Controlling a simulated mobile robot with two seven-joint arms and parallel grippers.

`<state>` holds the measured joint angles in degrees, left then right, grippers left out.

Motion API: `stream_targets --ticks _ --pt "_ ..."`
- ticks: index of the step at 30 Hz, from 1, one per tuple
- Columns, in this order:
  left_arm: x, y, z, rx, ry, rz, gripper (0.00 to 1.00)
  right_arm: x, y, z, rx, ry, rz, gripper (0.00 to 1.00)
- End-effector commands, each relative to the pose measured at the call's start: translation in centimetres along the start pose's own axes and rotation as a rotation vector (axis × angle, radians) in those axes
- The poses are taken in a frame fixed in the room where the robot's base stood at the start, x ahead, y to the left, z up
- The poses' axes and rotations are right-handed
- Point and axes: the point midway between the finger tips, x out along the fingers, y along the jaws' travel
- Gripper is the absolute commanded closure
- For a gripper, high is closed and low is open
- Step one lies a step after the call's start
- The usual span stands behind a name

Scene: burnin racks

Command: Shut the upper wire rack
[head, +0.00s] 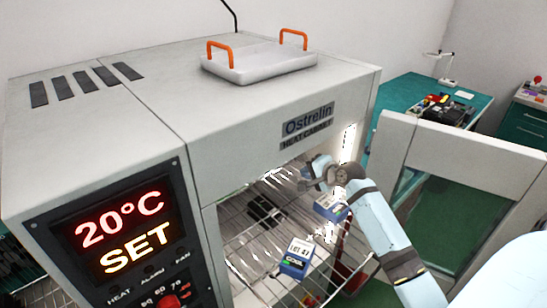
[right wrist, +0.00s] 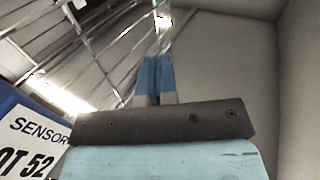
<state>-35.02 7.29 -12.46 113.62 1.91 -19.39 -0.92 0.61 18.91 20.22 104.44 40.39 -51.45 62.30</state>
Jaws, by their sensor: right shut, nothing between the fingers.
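The upper wire rack (head: 240,240) sticks out of the open front of the heat cabinet (head: 155,115). A blue and white box marked LOT 47 (head: 297,257) and another blue and white box (head: 330,207) stand on it. My right gripper (head: 312,172) is at the cabinet opening, above the rack's right side; my arm hides part of that side. In the right wrist view its blue fingers (right wrist: 155,78) are together and empty, with wire bars (right wrist: 85,40) beyond them. I cannot tell whether they touch the rack. My left gripper is out of view.
The cabinet door (head: 455,160) stands open on the right, beside my right arm. In the right wrist view a box marked SENSOR, LOT 52 (right wrist: 35,140) is close beside the gripper. A tray with orange handles (head: 260,65) sits on the cabinet top.

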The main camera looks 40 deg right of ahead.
Motion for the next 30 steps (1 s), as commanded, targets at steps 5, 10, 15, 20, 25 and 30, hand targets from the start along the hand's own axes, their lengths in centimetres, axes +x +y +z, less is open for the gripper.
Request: stream_targets --ticks 5,10,15,20,25,30 --pt "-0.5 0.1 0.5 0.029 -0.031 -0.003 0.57 0.6 0.3 -0.5 0.078 -0.005 0.044 1.00" --pt "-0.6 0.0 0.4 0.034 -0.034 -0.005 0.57 1.9 0.4 -0.5 0.089 -0.006 0.048 1.00" --pt "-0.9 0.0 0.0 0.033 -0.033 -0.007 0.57 5.0 0.4 -0.5 0.088 -0.006 0.048 1.00" --pt "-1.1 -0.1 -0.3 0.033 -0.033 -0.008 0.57 8.5 0.5 -0.5 0.087 -0.005 0.048 1.00" --pt "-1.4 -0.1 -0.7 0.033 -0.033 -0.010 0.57 11.5 0.0 -0.6 0.085 -0.004 0.045 1.00" --pt "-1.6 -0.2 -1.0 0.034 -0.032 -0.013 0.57 13.4 -0.8 -0.6 0.085 -0.004 0.046 1.00"
